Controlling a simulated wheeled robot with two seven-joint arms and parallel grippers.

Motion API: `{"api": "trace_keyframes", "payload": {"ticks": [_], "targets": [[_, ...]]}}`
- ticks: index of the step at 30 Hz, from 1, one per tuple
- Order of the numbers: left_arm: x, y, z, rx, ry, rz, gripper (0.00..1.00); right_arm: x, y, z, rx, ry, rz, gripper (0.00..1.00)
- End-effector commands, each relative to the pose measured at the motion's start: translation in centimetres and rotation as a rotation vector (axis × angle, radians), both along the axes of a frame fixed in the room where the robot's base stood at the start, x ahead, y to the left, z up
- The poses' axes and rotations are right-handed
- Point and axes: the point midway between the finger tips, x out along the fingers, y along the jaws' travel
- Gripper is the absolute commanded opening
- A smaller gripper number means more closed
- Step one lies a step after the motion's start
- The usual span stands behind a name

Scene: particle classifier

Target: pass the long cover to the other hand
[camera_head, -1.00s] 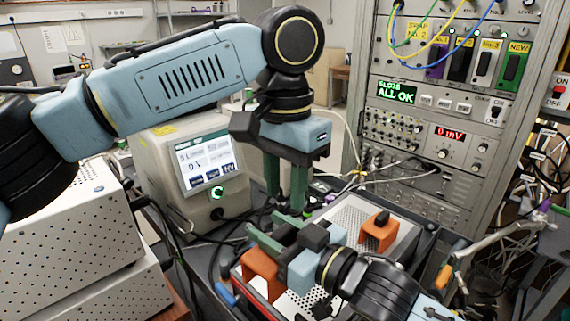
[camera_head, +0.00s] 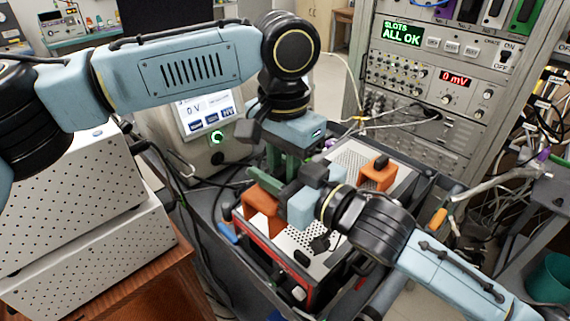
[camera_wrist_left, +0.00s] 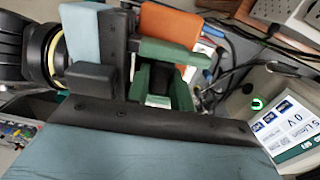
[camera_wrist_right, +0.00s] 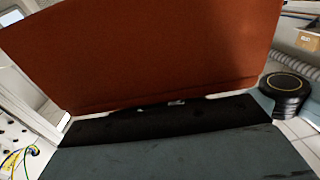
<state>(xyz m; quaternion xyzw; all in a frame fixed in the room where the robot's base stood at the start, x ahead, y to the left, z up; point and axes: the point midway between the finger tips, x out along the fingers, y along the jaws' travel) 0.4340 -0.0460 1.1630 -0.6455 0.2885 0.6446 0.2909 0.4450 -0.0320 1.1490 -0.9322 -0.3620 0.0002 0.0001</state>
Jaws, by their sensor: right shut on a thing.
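An orange upright bracket (camera_head: 262,212) stands at the near left end of a white perforated plate (camera_head: 302,238). I cannot tell whether they are one cover. My right gripper (camera_head: 268,182) reaches in from the lower right, its green fingers at the bracket's top, shut on it. The orange also shows beside its green finger in the left wrist view (camera_wrist_left: 172,22), and its broad face fills much of the right wrist view (camera_wrist_right: 150,50). My left gripper (camera_head: 284,165) points down just behind the right one. Its green fingers (camera_wrist_left: 160,88) look apart and empty; their tips are partly hidden.
A second orange bracket (camera_head: 378,176) with a black knob stands at the plate's far end. The red-edged unit below sits in a dark cart (camera_head: 215,205). A display unit (camera_head: 207,112) stands behind, an instrument rack (camera_head: 440,110) at the right, white perforated boxes (camera_head: 85,245) at the left.

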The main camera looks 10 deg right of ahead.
Motion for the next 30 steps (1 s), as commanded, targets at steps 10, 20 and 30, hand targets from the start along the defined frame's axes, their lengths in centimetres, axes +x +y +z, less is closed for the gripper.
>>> {"api": "trace_keyframes", "payload": {"ticks": [10,20,30], "targets": [[-0.3,-0.3,0.1,-0.005,0.004,-0.008,0.00,0.0,0.0,0.0,0.001,-0.001,0.000,0.62],[-0.2,-0.2,0.0,-0.005,0.004,-0.007,0.00,-0.1,-0.1,0.0,0.000,0.000,0.000,0.65],[-0.2,-0.2,0.1,-0.003,0.002,-0.005,0.00,-3.9,-3.6,-0.1,-0.002,0.002,0.000,0.65]]}}
